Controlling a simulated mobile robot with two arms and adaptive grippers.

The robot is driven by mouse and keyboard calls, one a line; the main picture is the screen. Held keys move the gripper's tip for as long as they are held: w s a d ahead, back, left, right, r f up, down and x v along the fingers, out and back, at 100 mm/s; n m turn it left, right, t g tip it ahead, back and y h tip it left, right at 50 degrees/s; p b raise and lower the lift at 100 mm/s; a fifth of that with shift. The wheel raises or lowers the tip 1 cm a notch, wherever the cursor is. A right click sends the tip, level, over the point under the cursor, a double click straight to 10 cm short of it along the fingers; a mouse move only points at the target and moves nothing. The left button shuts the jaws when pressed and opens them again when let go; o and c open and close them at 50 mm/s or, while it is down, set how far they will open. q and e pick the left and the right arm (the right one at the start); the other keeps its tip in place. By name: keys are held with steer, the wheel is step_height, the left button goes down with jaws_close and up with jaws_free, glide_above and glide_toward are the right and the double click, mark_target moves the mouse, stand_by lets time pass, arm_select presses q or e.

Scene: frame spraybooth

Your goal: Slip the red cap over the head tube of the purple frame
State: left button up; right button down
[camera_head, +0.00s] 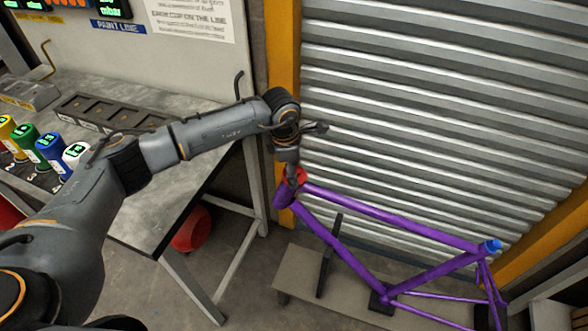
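The purple frame (372,213) stands on a low grey stand in front of the shutter. Its head tube (283,197) is at its left end. The red cap (299,176) is at the top of the head tube; I cannot tell whether it is around the tube or just above it. My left gripper (292,172) points down from above with its fingers close together on the cap, partly hiding it. My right gripper is not in view.
A blue cap (492,246) sits on the frame's right end. The workbench (195,185) at left holds a dark slotted tray (108,112) and several coloured cups. A red round object (191,228) is under it. The corrugated shutter (430,110) stands close behind the frame.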

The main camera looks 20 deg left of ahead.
arm_select(q)
steer(key=shift+s+a+f, duration=0.1)
steer(key=shift+f, duration=0.2)
steer(key=shift+c, duration=0.4)
steer(key=o, duration=1)
steer(key=shift+r, duration=0.1)
steer(key=r, duration=0.4)
steer(key=s+r, duration=0.1)
steer(key=r, duration=0.7)
steer(key=shift+s+a, duration=0.35)
steer(key=shift+a, duration=0.05)
steer(key=shift+f, duration=0.1)
